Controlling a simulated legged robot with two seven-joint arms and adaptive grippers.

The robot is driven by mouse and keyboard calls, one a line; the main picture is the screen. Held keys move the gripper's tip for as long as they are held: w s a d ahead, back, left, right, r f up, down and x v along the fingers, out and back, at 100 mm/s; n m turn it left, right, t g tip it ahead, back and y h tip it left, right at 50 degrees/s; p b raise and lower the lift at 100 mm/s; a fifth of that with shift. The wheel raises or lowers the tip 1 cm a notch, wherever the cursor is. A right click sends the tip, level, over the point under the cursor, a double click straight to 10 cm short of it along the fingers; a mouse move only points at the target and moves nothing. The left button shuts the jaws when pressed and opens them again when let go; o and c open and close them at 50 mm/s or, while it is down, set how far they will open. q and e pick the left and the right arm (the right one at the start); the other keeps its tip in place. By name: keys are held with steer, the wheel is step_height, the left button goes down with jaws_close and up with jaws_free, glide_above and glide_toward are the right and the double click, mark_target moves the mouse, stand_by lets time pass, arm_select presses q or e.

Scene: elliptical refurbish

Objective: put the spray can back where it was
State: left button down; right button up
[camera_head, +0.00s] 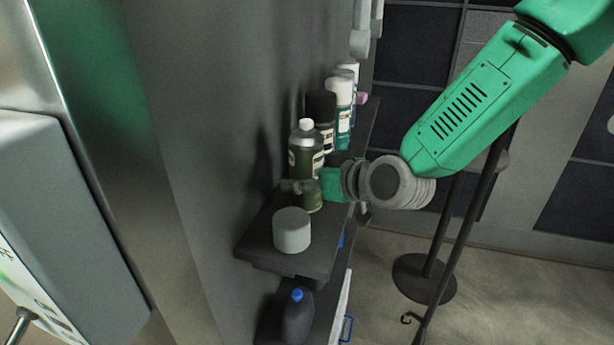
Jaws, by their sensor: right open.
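An olive-green can with a pale cap (306,160) stands upright on the dark shelf (262,238), near its front end. My right gripper (308,188) reaches in from the right at the lower half of this can. It is open, with its fingers around or right beside the can; the exact contact is hard to see. Behind it stand a black-capped can (320,110) and a white-capped can with a teal lower part (341,105). Which of them is the task's spray can is not clear from the labels. My left gripper is not in view.
A grey-white round tub (292,230) stands in front of the olive can, near the shelf's end. A dark jug with a blue cap (298,315) is on the level below. A dark stand with a round base (424,278) is on the floor at right. A grey wall borders the shelf's left.

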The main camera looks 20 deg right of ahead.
steer(key=v, duration=1.2)
steer(key=shift+w+f, duration=0.1)
